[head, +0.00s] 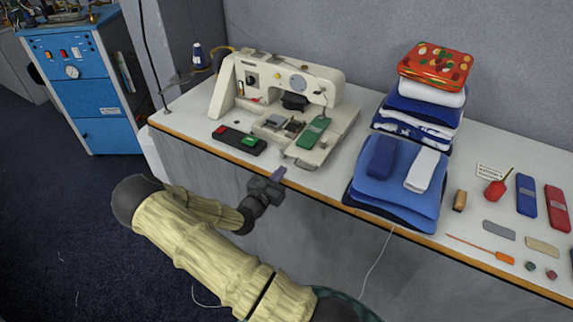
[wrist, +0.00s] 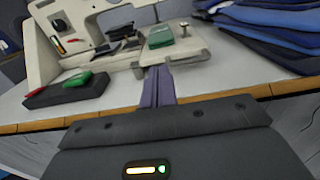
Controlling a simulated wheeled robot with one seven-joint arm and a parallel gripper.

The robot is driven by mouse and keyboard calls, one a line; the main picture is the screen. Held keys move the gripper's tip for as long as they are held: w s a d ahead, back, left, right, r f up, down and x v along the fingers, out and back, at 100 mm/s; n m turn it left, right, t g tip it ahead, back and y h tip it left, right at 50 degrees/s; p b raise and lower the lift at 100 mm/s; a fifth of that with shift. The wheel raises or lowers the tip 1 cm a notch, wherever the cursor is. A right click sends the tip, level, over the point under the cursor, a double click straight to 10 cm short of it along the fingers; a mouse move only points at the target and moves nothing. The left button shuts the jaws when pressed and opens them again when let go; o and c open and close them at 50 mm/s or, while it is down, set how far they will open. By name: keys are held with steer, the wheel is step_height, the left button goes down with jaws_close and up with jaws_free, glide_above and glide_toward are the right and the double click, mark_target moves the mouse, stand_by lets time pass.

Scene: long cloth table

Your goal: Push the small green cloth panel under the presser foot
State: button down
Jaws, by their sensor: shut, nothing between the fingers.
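The small green cloth panel (head: 313,132) lies on the bed of the cream sewing machine (head: 225,92), at the right side of the working area. It also shows in the wrist view (wrist: 160,37), ahead of my fingers. The presser foot is too small to make out clearly; dark parts sit under the machine's head, left of the panel. My gripper (head: 279,174) is at the table's front edge, in front of the machine.
A dark switch box with red and green buttons (head: 239,140) lies left of the machine bed. A stack of blue folded cloth (head: 405,215) stands to the right. Tools and several small items lie further right. The table's wooden front edge (head: 325,200) runs below my gripper.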

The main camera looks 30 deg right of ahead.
steer(key=shift+v, duration=0.75)
steer(key=shift+w+a, duration=0.1)
steer(key=shift+w, duration=0.05)
steer(key=s+a+r+m+g+y, duration=0.1)
steer(key=s+a+m+g+y, duration=0.25)
steer(key=s+m+g, duration=0.35)
steer(key=s+a+r+m+g+y, duration=0.15)
steer(key=s+m+g+y, duration=0.25)
steer(key=s+m, duration=0.45)
steer(key=a+r+m+t+y, duration=0.2)
steer(key=a+r+m+y, duration=0.2)
steer(key=a, duration=0.3)
steer(key=s+a+r+m+t+y, duration=0.1)
steer(key=a+r+m+t+y, duration=0.2)
steer(key=a+r, duration=0.3)
steer(key=shift+s+a+m+y, duration=0.3)
steer(key=shift+a+m+y, duration=0.15)
steer(key=shift+a+y, duration=0.3)
